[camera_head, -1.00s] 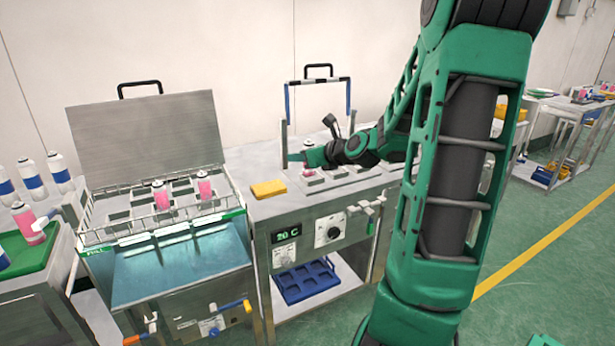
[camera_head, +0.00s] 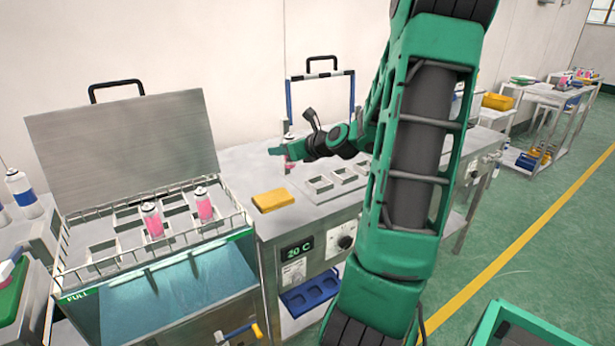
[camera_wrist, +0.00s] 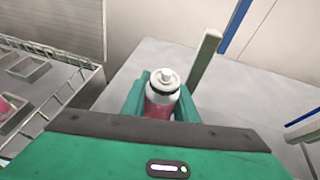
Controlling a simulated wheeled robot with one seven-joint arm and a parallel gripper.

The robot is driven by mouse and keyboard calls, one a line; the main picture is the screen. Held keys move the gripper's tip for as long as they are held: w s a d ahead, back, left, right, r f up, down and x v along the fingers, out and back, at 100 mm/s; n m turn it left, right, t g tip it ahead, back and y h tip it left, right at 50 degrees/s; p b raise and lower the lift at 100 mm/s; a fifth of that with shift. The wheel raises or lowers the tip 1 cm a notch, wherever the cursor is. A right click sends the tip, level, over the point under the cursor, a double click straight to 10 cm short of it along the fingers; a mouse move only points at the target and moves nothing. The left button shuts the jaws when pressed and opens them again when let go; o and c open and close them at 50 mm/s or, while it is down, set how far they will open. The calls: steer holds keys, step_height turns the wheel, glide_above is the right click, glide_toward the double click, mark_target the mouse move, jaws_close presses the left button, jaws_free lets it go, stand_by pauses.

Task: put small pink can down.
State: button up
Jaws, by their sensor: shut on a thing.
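The small pink can (camera_wrist: 163,88) is upright between the fingers of my gripper (camera_wrist: 162,100) in the wrist view, its white top and nozzle showing. In the head view my gripper (camera_head: 283,152) is shut on the can (camera_head: 289,160) beside the tall frame, over the left part of the steel bench. The can's lower part is largely hidden, and I cannot tell whether it touches the bench. Two other pink cans (camera_head: 152,222) (camera_head: 204,206) stand in the wire rack of the open bath.
A yellow block (camera_head: 273,200) lies on the bench near its front left edge. A row of square holders (camera_head: 343,175) runs right of my gripper. The frame with blue posts (camera_head: 351,95) stands behind. The open bath (camera_head: 180,275) is on the left.

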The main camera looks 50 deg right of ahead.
steer(key=s+d+f, duration=0.1)
steer(key=d, duration=0.1)
steer(key=s+d+f, duration=0.2)
steer(key=d, duration=0.1)
steer(key=s+d+f, duration=0.1)
steer(key=d+f, duration=0.1)
steer(key=d, duration=0.1)
steer(key=shift+s+d, duration=0.15)
steer(key=shift+s, duration=0.05)
steer(key=shift+f, duration=2)
steer(key=o, duration=1.1)
steer(key=shift+f, duration=0.1)
steer(key=shift+s, duration=0.1)
steer(key=v, duration=1.2)
